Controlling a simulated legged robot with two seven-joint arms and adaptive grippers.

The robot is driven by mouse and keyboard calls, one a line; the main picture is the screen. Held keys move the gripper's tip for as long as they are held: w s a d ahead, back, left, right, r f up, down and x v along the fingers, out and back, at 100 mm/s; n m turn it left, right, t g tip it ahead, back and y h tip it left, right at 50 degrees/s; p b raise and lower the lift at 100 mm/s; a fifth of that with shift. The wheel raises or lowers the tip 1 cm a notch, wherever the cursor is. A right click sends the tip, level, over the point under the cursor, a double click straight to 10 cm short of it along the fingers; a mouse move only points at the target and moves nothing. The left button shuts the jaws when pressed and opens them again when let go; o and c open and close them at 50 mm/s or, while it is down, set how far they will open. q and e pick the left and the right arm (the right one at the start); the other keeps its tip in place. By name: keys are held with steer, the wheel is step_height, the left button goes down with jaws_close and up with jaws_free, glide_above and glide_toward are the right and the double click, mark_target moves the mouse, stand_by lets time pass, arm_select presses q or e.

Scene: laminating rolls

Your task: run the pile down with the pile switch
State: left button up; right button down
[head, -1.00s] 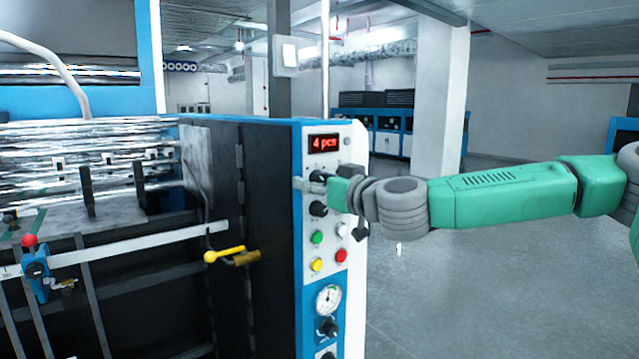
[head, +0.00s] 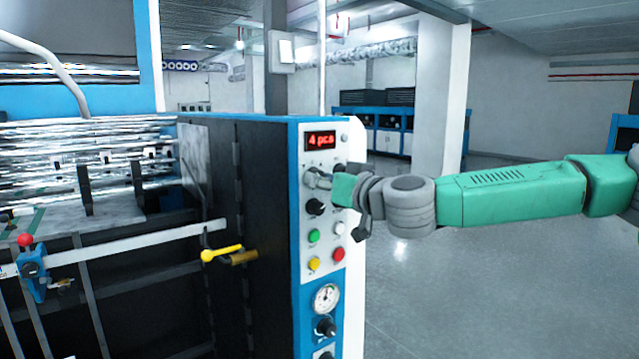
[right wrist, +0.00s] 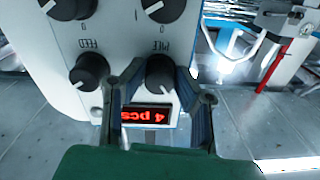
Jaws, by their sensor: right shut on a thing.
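The pile switch is a black rotary knob (right wrist: 160,76) beside the "PILE" label, which appears upside down in the right wrist view. My right gripper (right wrist: 158,105) has one finger on each side of this knob and is shut on it. In the head view my right gripper (head: 322,180) is at the upper part of the control panel (head: 345,215) and hides most of the knob. The red display (head: 321,140) above it reads "4 pcs", and it also shows in the right wrist view (right wrist: 146,115). My left gripper is in neither view.
Another black knob (right wrist: 88,73) by the "FEED" label sits close beside the gripper. Below are a black knob (head: 316,207), green (head: 314,236), yellow (head: 314,264) and red (head: 338,254) buttons, and a gauge (head: 326,298). Open floor (head: 480,290) lies right of the machine.

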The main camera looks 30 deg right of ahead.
steer(key=shift+f+m+b, duration=0.15)
steer(key=shift+m+b, duration=0.45)
steer(key=shift+m, duration=1.15)
steer(key=shift+f+m+b, duration=0.15)
steer(key=shift+m+b, duration=0.45)
steer(key=shift+m, duration=1.15)
steer(key=c, duration=1.3)
jaws_free()
steer(key=shift+o, duration=0.2)
steer(key=shift+s+d+r, duration=0.1)
steer(key=shift+s+d, duration=0.05)
